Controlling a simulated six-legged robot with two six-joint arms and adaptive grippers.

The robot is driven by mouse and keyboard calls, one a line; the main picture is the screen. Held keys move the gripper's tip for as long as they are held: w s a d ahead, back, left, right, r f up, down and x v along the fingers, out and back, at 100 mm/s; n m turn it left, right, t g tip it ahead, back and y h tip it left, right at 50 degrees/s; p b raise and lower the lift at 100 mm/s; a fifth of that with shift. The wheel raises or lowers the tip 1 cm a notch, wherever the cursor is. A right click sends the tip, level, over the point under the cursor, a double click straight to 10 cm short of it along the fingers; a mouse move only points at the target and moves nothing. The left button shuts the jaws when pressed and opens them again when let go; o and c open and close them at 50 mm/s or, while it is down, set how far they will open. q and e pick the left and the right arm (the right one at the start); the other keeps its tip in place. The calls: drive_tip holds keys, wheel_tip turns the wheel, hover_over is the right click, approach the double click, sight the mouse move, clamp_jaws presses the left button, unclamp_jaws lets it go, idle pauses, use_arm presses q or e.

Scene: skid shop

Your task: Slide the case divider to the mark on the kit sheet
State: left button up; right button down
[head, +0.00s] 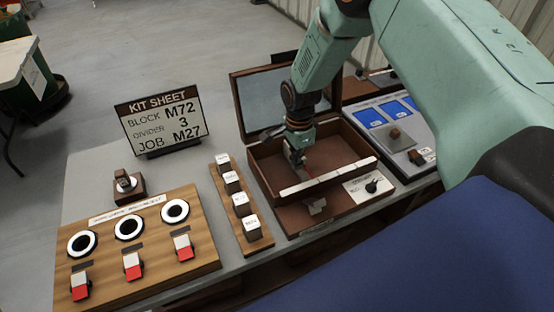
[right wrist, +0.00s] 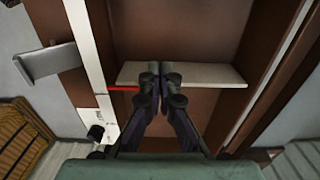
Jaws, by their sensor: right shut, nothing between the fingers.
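The kit sheet (head: 158,122) stands on the bench and reads block M72, divider 3, job M27. The brown case (head: 345,172) is open, with a white scale strip (head: 330,176) along its front edge. My right gripper (head: 298,163) reaches down into the case, shut and empty. In the right wrist view, its fingertips (right wrist: 160,72) overlap the pale case divider (right wrist: 205,76); I cannot tell if they touch it. A red pointer (right wrist: 122,88) runs from the divider's end to the scale strip. The scale's marks are too small to read. My left gripper is not in view.
A wooden panel (head: 205,257) with rings and red-white switches lies at the front left. Several labelled blocks (head: 241,205) stand on a rack beside the case. A stamp-like object (head: 124,183) sits behind the panel. A blue-windowed panel (head: 395,122) lies right.

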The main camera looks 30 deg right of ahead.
drive_tip(key=shift+d, duration=0.3)
drive_tip(key=shift+s+d+p, duration=0.1)
drive_tip(key=shift+d+p, duration=0.5)
drive_tip(key=shift+d, duration=1.15)
drive_tip(key=shift+d+p, duration=0.35)
drive_tip(key=shift+d, duration=1.05)
drive_tip(key=shift+s+d, duration=0.1)
drive_tip(key=shift+d, duration=0.1)
drive_tip(key=shift+s+d, duration=0.1)
drive_tip(key=shift+d, duration=1.7)
